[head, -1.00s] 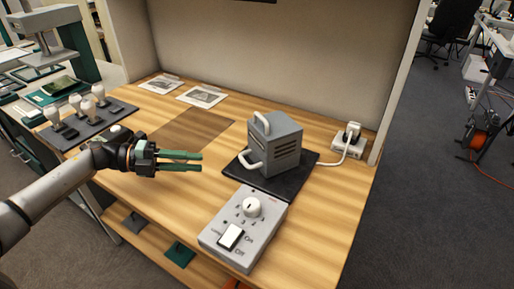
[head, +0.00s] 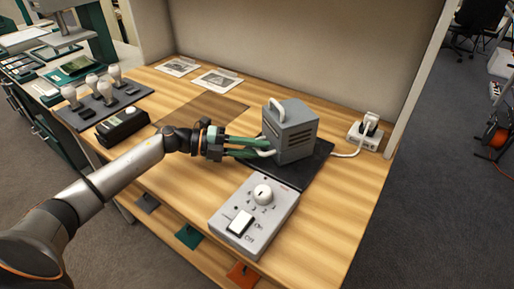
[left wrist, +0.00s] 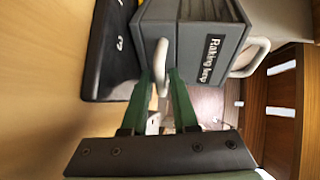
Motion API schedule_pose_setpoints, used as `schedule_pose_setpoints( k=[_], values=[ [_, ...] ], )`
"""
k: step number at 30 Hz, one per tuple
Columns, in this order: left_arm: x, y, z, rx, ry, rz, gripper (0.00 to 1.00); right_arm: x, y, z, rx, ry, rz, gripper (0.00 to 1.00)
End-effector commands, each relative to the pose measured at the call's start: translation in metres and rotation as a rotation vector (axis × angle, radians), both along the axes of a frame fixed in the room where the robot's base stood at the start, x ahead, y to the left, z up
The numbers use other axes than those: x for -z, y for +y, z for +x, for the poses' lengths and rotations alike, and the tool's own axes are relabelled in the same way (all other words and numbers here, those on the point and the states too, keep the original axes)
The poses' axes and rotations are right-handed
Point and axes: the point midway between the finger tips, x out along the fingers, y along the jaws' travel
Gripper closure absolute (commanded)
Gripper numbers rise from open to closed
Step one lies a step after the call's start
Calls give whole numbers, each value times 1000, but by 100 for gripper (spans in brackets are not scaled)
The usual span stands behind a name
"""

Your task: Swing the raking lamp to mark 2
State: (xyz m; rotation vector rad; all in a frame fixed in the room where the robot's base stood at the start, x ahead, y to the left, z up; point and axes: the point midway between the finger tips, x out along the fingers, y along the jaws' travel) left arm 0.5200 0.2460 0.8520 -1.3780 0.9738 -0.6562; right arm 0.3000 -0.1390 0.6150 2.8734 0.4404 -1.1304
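The raking lamp (head: 295,135) is a grey vented box with a pale handle on top and another low on its left side. It stands on a dark base plate (head: 308,172). My left gripper (head: 266,147) is at the side handle. Its green fingers (left wrist: 160,85) lie on either side of the pale handle (left wrist: 162,58) and look still apart. My right gripper is out of view.
A grey control box (head: 254,215) with a white knob and switch stands in front of the lamp. A white cord runs to a socket block (head: 366,134) at the right. A tray of bulbs (head: 97,110) and a dark device (head: 122,126) are at the left.

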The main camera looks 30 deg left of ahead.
Motion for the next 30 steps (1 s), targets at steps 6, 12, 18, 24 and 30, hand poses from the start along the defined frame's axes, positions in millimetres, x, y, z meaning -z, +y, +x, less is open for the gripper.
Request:
schedule_pose_setpoints(
  k=[6,12,18,24,30],
  values=[
    [1,-1,1,-1,1,0,73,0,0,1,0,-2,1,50],
    [1,-1,1,0,1,0,87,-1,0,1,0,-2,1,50],
    [1,-1,1,0,1,0,100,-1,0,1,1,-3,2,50],
    [1,-1,1,0,1,0,100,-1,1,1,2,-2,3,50],
    [1,-1,0,0,1,0,100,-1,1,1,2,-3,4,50]
  ],
)
